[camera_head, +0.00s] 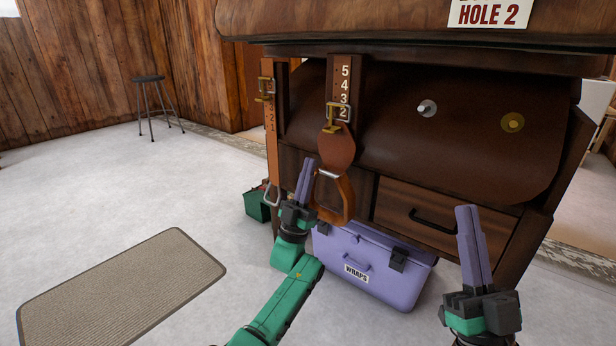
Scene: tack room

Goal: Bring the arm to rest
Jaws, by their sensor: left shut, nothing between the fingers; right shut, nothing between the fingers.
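My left gripper (304,181) is in the middle of the head view, on a green arm coming in from below. Its purple fingers are closed together and hold nothing. It is just left of a brown stirrup (346,196) that hangs from a numbered leather strap (342,88); I cannot tell whether they touch. My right gripper (468,222) is at the lower right, fingers pointing up, shut and empty. It is in front of the wooden drawer (432,212). Most of the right arm is out of view.
A purple box labelled WRAPS (372,262) stands on the floor below the stirrup. A second strap (270,120) hangs at left above a green container (257,206). A beige mat (120,290) and a stool (150,80) stand left; the floor between is clear.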

